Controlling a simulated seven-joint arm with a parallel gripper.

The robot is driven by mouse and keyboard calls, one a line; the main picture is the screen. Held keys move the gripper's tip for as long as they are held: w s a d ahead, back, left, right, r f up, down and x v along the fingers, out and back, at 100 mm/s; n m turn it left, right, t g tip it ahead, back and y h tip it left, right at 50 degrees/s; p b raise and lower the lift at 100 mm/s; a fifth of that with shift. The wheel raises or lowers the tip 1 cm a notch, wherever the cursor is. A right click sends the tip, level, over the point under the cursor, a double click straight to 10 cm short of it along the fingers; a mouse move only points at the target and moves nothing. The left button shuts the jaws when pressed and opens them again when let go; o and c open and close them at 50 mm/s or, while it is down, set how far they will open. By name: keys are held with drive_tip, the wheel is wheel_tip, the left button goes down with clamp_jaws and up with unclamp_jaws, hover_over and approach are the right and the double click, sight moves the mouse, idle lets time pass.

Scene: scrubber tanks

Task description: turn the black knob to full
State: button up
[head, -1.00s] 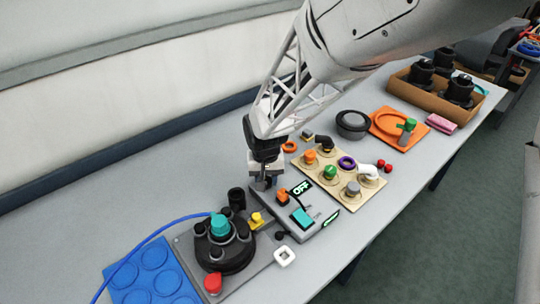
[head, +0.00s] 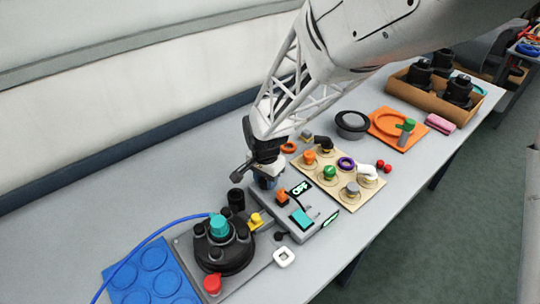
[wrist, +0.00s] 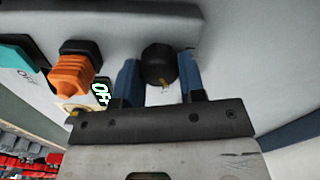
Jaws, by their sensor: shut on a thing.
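The black knob (wrist: 159,62) sits between the two blue fingers of my gripper (wrist: 160,82) in the wrist view. It is on the grey control box (wrist: 135,22), near one end, and a small yellow mark shows on its near side. My gripper is shut on the knob. In the head view my gripper (head: 265,183) is down at the back left end of the grey control box (head: 312,232), and it hides the knob there. A lit sign (head: 301,188) reading "OFF" is on the box beside the gripper.
An orange switch (head: 282,197) and a teal one (head: 301,218) are on the same box, close to my gripper. A black round fixture with a teal knob (head: 219,226) stands to the left. A beige board of knobs (head: 340,193) lies to the right.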

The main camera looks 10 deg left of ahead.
idle(0.4)
drive_tip(key=o, duration=0.9)
drive_tip(key=shift+o, duration=0.2)
drive_tip(key=shift+r, duration=3.95)
